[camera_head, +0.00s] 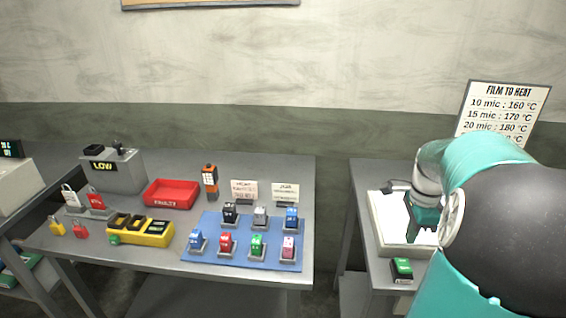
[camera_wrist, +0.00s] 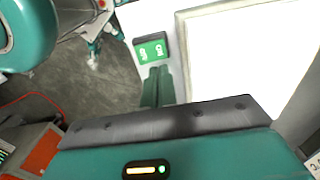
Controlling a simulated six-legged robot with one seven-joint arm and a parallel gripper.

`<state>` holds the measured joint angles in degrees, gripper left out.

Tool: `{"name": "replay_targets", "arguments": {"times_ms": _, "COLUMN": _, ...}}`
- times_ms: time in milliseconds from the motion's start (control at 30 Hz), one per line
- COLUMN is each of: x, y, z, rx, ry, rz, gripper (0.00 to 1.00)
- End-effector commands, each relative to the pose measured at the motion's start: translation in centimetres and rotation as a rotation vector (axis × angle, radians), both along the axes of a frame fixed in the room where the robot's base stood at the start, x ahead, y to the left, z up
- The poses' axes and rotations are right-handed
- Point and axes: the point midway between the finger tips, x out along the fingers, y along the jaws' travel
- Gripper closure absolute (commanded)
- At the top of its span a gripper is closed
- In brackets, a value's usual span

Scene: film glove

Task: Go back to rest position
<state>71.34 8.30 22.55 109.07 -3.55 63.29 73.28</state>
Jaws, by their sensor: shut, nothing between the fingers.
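My gripper (camera_head: 422,226) is over the right table, above or against a white panel in a pale frame (camera_head: 390,215). My teal and black arm hides part of that panel. In the wrist view my dark green fingers (camera_wrist: 158,86) are together, with nothing seen between them. Beyond their tips is a small green box with white marks (camera_wrist: 152,48). A small green-topped block (camera_head: 402,267) stands at the front of the right table, apart from the gripper. The bright white panel (camera_wrist: 255,60) fills the right of the wrist view.
The left table holds a blue mat (camera_head: 215,257) with several coloured blocks, a red tray (camera_head: 171,194), a yellow holder (camera_head: 140,232), padlocks and a grey "LOW" box (camera_head: 115,170). A temperature sign (camera_head: 500,112) stands behind my arm. A gap separates the tables.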

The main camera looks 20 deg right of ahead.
Motion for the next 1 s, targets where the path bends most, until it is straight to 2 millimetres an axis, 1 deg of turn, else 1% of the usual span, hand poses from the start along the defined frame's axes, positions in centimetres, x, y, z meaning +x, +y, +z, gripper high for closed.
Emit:
{"name": "replay_targets", "arguments": {"times_ms": 100, "x": 0.1, "y": 0.1, "z": 0.0, "rx": -0.001, "ry": 0.000, "rz": 0.005, "gripper": 1.00}}
{"name": "replay_targets", "arguments": {"times_ms": 167, "x": 0.3, "y": 0.6, "z": 0.2, "rx": -0.007, "ry": 0.000, "rz": 0.026, "gripper": 1.00}}
{"name": "replay_targets", "arguments": {"times_ms": 267, "x": 1.3, "y": 2.6, "z": 1.0, "rx": -0.033, "ry": -0.003, "rz": 0.124, "gripper": 1.00}}
{"name": "replay_targets", "arguments": {"times_ms": 367, "x": 2.5, "y": 6.1, "z": 2.2, "rx": -0.075, "ry": -0.008, "rz": 0.293, "gripper": 1.00}}
{"name": "replay_targets", "arguments": {"times_ms": 400, "x": 3.0, "y": 7.8, "z": 2.8, "rx": -0.095, "ry": -0.012, "rz": 0.375, "gripper": 1.00}}
{"name": "replay_targets", "arguments": {"times_ms": 433, "x": 3.3, "y": 9.0, "z": 3.2, "rx": -0.111, "ry": -0.017, "rz": 0.436, "gripper": 1.00}}
{"name": "replay_targets", "arguments": {"times_ms": 600, "x": 4.0, "y": 15.9, "z": 5.1, "rx": -0.194, "ry": -0.043, "rz": 0.786, "gripper": 1.00}}
{"name": "replay_targets", "arguments": {"times_ms": 667, "x": 3.8, "y": 18.2, "z": 5.7, "rx": -0.222, "ry": -0.054, "rz": 0.907, "gripper": 1.00}}
{"name": "replay_targets", "arguments": {"times_ms": 700, "x": 3.7, "y": 19.7, "z": 6.0, "rx": -0.242, "ry": -0.064, "rz": 0.988, "gripper": 1.00}}
{"name": "replay_targets", "arguments": {"times_ms": 767, "x": 3.4, "y": 21.9, "z": 6.4, "rx": -0.270, "ry": -0.081, "rz": 1.108, "gripper": 1.00}}
{"name": "replay_targets", "arguments": {"times_ms": 800, "x": 3.0, "y": 23.3, "z": 6.7, "rx": -0.290, "ry": -0.093, "rz": 1.188, "gripper": 1.00}}
{"name": "replay_targets", "arguments": {"times_ms": 1000, "x": 0.8, "y": 29.8, "z": 7.4, "rx": -0.388, "ry": -0.169, "rz": 1.585, "gripper": 1.00}}
